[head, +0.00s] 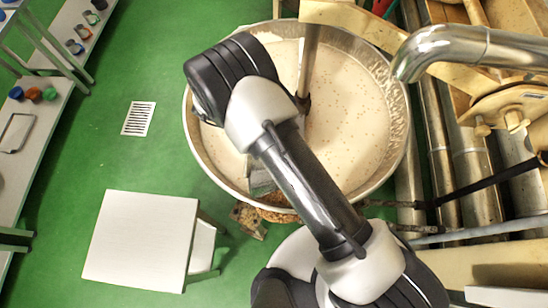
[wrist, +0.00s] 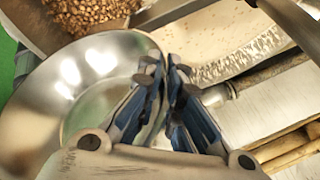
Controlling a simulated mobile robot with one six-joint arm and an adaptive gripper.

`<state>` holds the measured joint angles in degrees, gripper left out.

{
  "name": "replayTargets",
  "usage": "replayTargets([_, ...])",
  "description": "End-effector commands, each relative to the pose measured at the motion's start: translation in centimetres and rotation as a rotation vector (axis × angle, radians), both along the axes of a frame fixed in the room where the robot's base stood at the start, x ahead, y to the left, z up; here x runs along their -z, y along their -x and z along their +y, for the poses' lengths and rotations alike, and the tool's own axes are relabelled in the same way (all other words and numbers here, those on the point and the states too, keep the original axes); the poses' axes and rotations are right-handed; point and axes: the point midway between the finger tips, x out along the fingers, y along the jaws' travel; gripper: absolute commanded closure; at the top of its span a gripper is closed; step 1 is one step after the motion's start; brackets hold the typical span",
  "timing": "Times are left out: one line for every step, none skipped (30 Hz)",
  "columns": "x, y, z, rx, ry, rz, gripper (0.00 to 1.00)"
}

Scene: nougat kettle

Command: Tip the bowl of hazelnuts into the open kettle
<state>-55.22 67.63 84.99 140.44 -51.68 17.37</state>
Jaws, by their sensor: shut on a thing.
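In the wrist view, my gripper (wrist: 168,72) is shut on the near right rim of a shiny metal bowl (wrist: 95,78). The bowl surface that shows is bare, with bright reflections. A pile of hazelnuts (wrist: 90,10) shows beyond the bowl at the top; what holds it is cut off. In the head view, the wide open kettle (head: 197,135) holds a pale speckled mass (head: 350,120). My arm crosses its front rim and hides my gripper. Brown nuts (head: 277,216) show by the rim beneath my arm. I cannot tell whether any nuts lie in the held bowl.
A stirrer shaft (head: 309,60) stands in the kettle. A thick steel pipe (head: 450,45) and machinery crowd the right. A white-topped table (head: 138,240) stands at lower left, shelves (head: 35,130) at far left. Green floor lies clear between, with a drain grate (head: 138,118).

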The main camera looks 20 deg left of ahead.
Motion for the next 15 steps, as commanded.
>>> replayTargets([-0.99,-0.02,-0.19,0.003,-0.042,0.007,1.0])
replayTargets([-1.01,-0.03,-0.25,0.004,-0.07,0.011,1.0])
replayTargets([-1.13,-0.03,-0.24,0.004,-0.109,0.017,1.0])
replayTargets([-1.28,0.01,-0.22,0.004,-0.139,0.021,1.0])
replayTargets([-1.23,-0.01,-0.26,0.004,-0.168,0.025,1.0])
replayTargets([-1.27,-0.05,-0.31,0.005,-0.206,0.03,1.0])
replayTargets([-1.39,-0.02,-0.26,0.004,-0.235,0.034,1.0])
replayTargets([-1.48,0.01,-0.24,0.005,-0.265,0.04,1.0])
replayTargets([-1.42,-0.06,-0.31,0.005,-0.304,0.043,1.0])
replayTargets([-1.49,-0.05,-0.26,0.005,-0.334,0.048,1.0])
replayTargets([-1.61,0.0,-0.29,0.005,-0.363,0.053,1.0])
replayTargets([-1.56,-0.09,-0.26,0.005,-0.405,0.057,1.0])
replayTargets([-1.54,-0.08,-0.31,0.005,-0.435,0.062,1.0])
replayTargets([-1.64,-0.08,-0.3,0.005,-0.466,0.066,1.0])
replayTargets([-1.64,-0.1,-0.26,0.005,-0.509,0.071,1.0])
